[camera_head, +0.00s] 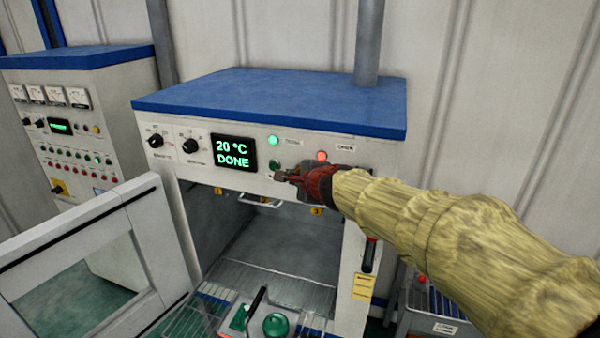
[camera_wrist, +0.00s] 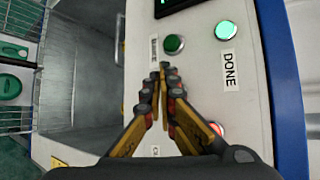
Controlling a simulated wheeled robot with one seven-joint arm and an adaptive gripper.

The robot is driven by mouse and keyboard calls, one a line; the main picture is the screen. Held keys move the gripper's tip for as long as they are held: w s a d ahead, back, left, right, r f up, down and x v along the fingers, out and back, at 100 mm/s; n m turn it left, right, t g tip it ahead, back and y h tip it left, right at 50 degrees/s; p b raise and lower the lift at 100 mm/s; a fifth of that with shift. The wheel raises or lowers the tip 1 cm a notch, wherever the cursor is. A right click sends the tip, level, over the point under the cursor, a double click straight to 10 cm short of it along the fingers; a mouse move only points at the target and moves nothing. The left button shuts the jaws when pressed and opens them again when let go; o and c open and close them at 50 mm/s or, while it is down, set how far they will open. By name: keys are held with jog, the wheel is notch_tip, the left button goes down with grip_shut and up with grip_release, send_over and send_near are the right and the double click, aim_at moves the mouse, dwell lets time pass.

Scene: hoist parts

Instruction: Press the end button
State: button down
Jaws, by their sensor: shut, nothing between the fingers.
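A green push button (camera_head: 275,164) sits on the white control panel (camera_head: 205,164) of the oven, below a lit green lamp (camera_head: 273,140). In the wrist view the button (camera_wrist: 173,44) lies just beyond my fingertips; its small label is too blurred to read, so I cannot confirm that it says end. The green lamp (camera_wrist: 226,29) has a DONE label beside it. My gripper (camera_head: 281,177) is shut and empty, its tips just below and right of the button in the head view. The fingertips also show in the wrist view (camera_wrist: 164,67); they look apart from the button.
The display (camera_head: 233,153) reads 20 °C DONE. A red lamp (camera_head: 322,156) is beside an OPEN label. The oven door (camera_head: 152,255) stands open at left. A wire rack with green-lidded items (camera_head: 276,325) is at the bottom. Another control cabinet (camera_head: 70,130) stands left.

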jog(key=shift+w, duration=0.15)
jog(key=shift+w+d, duration=0.15)
jog(key=shift+w, duration=0.1)
jog(key=shift+w+d, duration=0.15)
jog(key=shift+w, duration=0.3)
dwell(1.1)
jog(key=shift+s, duration=0.1)
jog(key=shift+s+a, duration=0.3)
jog(key=shift+s, duration=0.45)
jog(key=s, duration=0.1)
jog(key=s+a, duration=0.1)
jog(key=s, duration=0.2)
jog(key=shift+s+a+p, duration=0.35)
jog(key=shift+p, duration=0.05)
dwell(0.5)
